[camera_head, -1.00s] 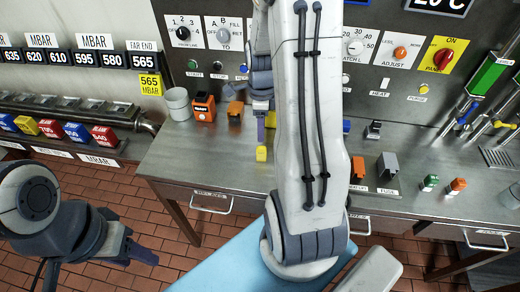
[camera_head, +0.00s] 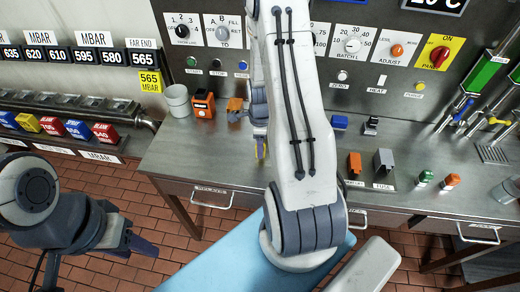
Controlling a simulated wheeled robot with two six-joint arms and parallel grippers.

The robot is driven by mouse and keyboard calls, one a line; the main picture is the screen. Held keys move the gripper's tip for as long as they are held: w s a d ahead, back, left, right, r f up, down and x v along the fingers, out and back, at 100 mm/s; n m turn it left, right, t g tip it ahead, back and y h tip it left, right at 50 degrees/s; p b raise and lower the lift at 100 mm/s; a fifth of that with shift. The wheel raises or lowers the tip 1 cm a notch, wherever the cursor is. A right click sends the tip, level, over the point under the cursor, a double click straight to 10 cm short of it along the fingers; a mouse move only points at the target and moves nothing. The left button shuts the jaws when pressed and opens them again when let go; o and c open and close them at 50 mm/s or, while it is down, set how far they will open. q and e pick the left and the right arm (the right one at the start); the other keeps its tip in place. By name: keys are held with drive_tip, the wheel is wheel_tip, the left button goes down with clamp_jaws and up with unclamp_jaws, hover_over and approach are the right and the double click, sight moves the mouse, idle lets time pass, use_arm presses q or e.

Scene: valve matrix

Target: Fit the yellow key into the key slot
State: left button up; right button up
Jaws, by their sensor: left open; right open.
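The yellow key (camera_head: 264,149) is small and lies near the front of the steel bench, left of the middle. My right gripper (camera_head: 260,148) points down at it with open fingers, and the fingers and arm partly cover the key. I cannot tell whether they touch it. My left gripper (camera_head: 143,246) is open and empty over the brick floor at the lower left. I cannot make out the key slot for certain; my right arm hides part of the bench and panel.
An orange-black box (camera_head: 203,104), a grey cup (camera_head: 178,101) and an orange block (camera_head: 235,108) stand left of my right gripper. Orange (camera_head: 355,163) and grey (camera_head: 384,160) pieces stand to the right. The control panel (camera_head: 420,55) rises behind. The front right bench has some free room.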

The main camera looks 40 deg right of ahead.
clamp_jaws()
drive_tip(key=shift+r, duration=0.15)
